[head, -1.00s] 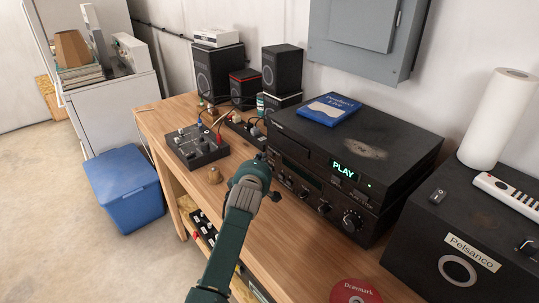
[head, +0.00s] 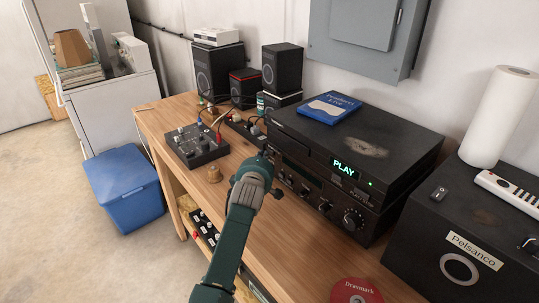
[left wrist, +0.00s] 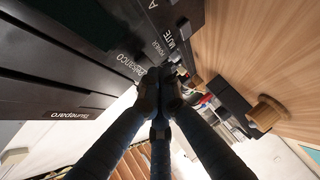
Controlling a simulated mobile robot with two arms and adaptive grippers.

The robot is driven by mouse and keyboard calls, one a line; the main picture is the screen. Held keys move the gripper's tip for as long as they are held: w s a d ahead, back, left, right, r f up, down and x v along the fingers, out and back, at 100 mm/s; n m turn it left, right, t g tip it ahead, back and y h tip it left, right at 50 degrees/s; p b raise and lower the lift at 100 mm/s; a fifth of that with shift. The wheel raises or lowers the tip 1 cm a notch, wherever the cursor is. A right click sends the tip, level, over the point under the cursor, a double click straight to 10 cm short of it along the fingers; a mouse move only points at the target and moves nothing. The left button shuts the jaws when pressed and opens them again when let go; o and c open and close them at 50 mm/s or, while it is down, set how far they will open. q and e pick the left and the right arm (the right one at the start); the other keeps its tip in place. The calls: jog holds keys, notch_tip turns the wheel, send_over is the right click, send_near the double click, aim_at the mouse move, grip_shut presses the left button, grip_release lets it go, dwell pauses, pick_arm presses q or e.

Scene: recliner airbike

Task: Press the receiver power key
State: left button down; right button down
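The receiver (head: 300,183) is the lower black unit of the stack on the workbench, with knobs along its front. In the left wrist view its front panel (left wrist: 140,35) shows the words POWER and MUTE. My right gripper is not in view.
A black player (head: 350,140) with a lit PLAY display rests on the receiver, a blue book (head: 330,107) on top. A red disc (head: 355,292) lies at the bench's front.

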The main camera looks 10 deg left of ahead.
pick_arm(q)
jog(key=shift+w+d+b, duration=0.25)
jog(key=shift+w+b, duration=0.05)
dwell(0.6)
jog(key=shift+s+a+p, duration=0.5)
jog(key=shift+s+p, duration=0.15)
jog(key=shift+p, duration=0.05)
jog(key=s+a+p, duration=0.3)
jog(key=s+p, duration=0.1)
jog(key=p, duration=0.1)
jog(key=shift+s+a, duration=0.35)
